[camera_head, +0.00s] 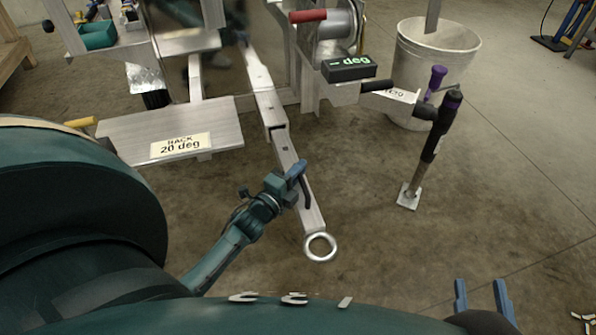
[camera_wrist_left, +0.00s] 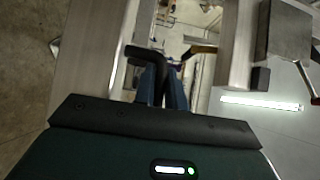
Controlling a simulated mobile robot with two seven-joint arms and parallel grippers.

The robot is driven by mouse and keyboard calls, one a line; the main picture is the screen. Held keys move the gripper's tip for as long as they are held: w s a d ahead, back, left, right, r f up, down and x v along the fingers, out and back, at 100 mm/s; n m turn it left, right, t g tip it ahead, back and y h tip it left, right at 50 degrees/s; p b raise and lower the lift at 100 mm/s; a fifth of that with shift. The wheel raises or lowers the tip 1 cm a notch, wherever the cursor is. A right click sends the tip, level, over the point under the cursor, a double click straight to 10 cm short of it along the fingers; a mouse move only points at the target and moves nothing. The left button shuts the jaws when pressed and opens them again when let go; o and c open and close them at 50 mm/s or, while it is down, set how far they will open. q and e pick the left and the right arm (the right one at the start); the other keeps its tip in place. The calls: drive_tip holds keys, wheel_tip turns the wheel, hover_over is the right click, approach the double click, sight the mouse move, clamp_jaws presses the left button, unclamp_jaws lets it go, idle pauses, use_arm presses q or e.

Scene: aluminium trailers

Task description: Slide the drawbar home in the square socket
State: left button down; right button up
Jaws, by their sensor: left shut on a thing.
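The drawbar (camera_head: 310,210) is a pale square metal bar with a round ring (camera_head: 320,247) at its near end. Its far end meets the mouth of the square socket (camera_head: 267,98), a metal tube running back under the trailer frame. The two look in line, and part of the bar's length lies outside the tube. How deep it sits inside is hidden. My left gripper (camera_head: 299,172) is at the side of the drawbar, shut on its black handle (camera_head: 307,194). The handle also shows between the blue fingers in the left wrist view (camera_wrist_left: 146,54). My right gripper (camera_head: 483,296) is open and empty at lower right.
A plate marked "RACK 20 deg" (camera_head: 125,137) stands left of the tube. A "deg" display (camera_head: 349,68) and a black-handled crank arm (camera_head: 400,98) are right of it. A jack post with a foot (camera_head: 408,197) and a bucket (camera_head: 405,60) stand further right. The floor around the ring is clear.

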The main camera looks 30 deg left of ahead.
sight(288, 155)
use_arm(q)
drive_tip(key=shift+w+a+r, duration=0.3)
drive_tip(key=shift+w+a, duration=0.3)
drive_tip(key=shift+s+d, duration=0.2)
idle(0.4)
drive_tip(key=shift+d, duration=0.15)
idle(0.6)
idle(1.1)
drive_tip(key=shift+w+a+b, duration=0.8)
drive_tip(key=shift+w+a, duration=0.7)
drive_tip(key=shift+a, duration=0.3)
drive_tip(key=shift+w+a+b, duration=0.8)
drive_tip(key=shift+w+a, duration=0.7)
drive_tip(key=shift+a, duration=0.25)
idle(1.4)
